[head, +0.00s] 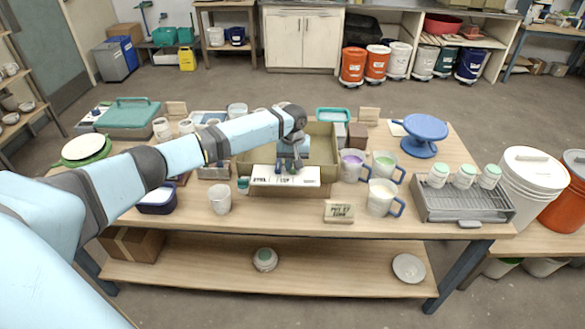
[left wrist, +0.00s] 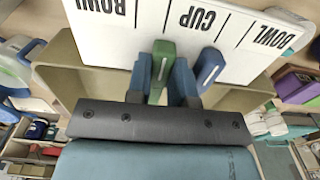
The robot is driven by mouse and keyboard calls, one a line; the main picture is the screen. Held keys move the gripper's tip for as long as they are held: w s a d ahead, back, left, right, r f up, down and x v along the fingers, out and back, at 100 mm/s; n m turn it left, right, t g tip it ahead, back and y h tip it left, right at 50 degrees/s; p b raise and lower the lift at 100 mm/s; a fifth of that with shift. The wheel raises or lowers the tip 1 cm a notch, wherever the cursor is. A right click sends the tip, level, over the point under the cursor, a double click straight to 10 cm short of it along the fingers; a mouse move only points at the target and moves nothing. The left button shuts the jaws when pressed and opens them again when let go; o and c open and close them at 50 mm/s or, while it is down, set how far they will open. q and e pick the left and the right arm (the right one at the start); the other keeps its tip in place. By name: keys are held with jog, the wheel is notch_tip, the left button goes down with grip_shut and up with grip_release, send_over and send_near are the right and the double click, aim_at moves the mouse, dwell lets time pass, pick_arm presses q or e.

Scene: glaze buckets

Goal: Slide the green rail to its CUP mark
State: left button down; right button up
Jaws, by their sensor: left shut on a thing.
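A white board (head: 300,174) with black marks lies across the front of an open tan box (head: 325,143). In the left wrist view the board (left wrist: 235,62) shows a CUP mark between two BOWL marks, with short black lines between them. My left gripper (head: 288,168) is at the board's edge. In the left wrist view its fingers (left wrist: 163,88) are shut around a green upright piece (left wrist: 162,66) with a white line, which seems to be the green rail. It stands near a line on the left side of CUP. A similar blue piece (left wrist: 208,67) stands just right of the fingers.
Mugs with purple (head: 352,164), green (head: 386,163) and cream (head: 381,197) contents stand right of the box. A white cup (head: 220,198) stands at front left, a small sign (head: 339,211) at front. A rack (head: 462,205) with jars is at right.

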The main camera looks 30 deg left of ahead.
pick_arm(q)
jog(key=shift+w, duration=0.1)
jog(key=c, duration=1)
grip_release()
jog(key=shift+r, duration=0.35)
notch_tip(320, 180, up, 13)
jog(key=b, duration=0.1)
jog(key=shift+b, duration=0.35)
